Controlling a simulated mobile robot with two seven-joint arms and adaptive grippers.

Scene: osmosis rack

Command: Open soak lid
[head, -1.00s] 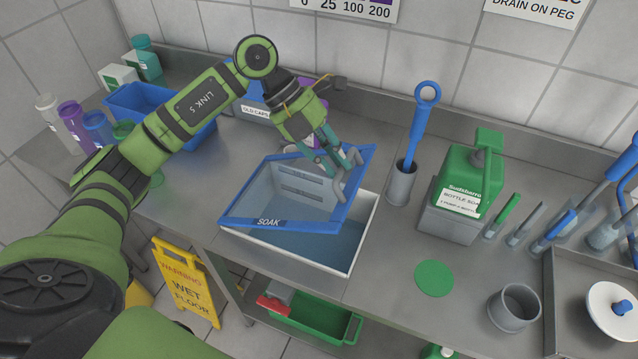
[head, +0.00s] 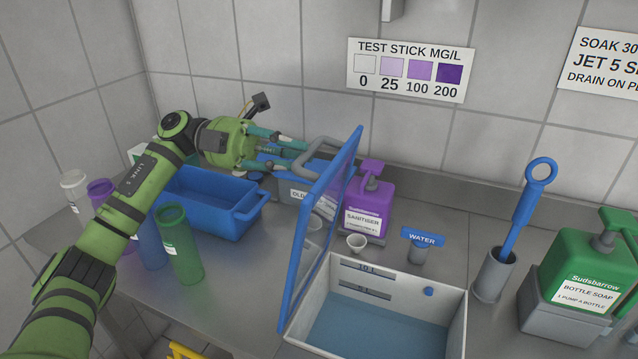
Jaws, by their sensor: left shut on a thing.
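The soak lid (head: 296,272) is a clear panel in a blue frame, standing steeply upright along the left side of the white soak tub (head: 456,318). The tub is uncovered and shows blue-tinted liquid and level marks inside. My left gripper (head: 297,148) is shut on the lid's grey handle (head: 318,146), on the lid's left face near its far upper end. My right gripper is not in view.
A blue bin (head: 205,205) and several bottles, including a green one (head: 181,245), stand left of the lid. A brush holder (head: 493,275) and green soap jug (head: 577,268) stand right.

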